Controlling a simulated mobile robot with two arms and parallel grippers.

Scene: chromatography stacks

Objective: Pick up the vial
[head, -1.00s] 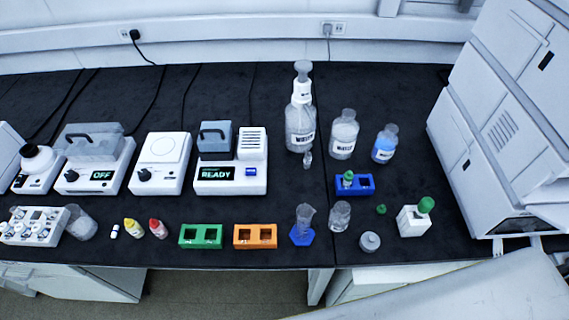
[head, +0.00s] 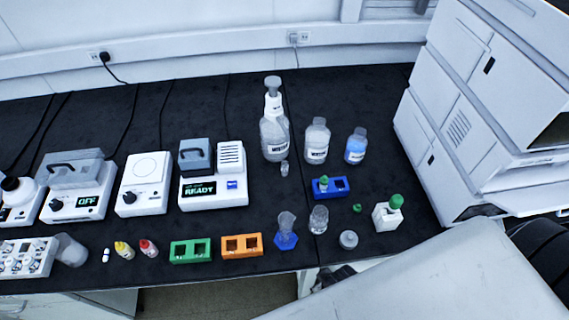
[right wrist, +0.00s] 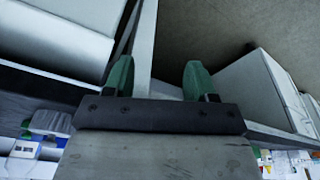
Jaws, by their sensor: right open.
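The blue rack (head: 340,186) stands right of centre on the black bench in the head view. A small vial with a green cap (head: 323,183) stands upright in its left slot. Another small clear vial-like piece (head: 284,168) stands in front of the large wash bottle. My right gripper (right wrist: 158,78) shows in the right wrist view with its two green fingers apart and nothing between them. It points at the floor and cabinets, away from the rack. My left gripper is in no view.
A green rack (head: 191,251) and an orange rack (head: 242,246) sit at the bench's front edge. Water bottles (head: 316,143) stand behind the blue rack. A loose green cap (head: 357,208) and a white block with a green-topped item (head: 388,217) lie right. A large white instrument (head: 450,130) closes the right side.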

